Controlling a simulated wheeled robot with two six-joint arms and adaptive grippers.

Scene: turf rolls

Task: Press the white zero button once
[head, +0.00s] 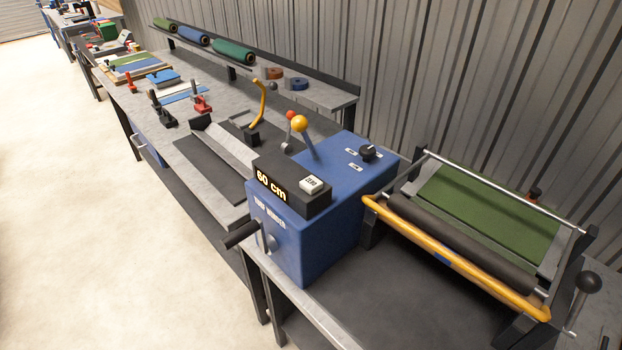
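The white zero button (311,184), with dark lettering, sits on top of a black display box (290,195). The box is fixed on the blue machine (322,236) at the middle of the head view. I cannot tell whether the button is up or pressed in. Neither of my grippers shows in the head view, and nothing covers the button.
A yellow-knobbed lever (301,124) and a black dial (368,153) stand behind the display. A roller frame (455,262) with green turf is at right. A grey workbench (213,88) with clamps runs back left. Open floor (75,220) lies left.

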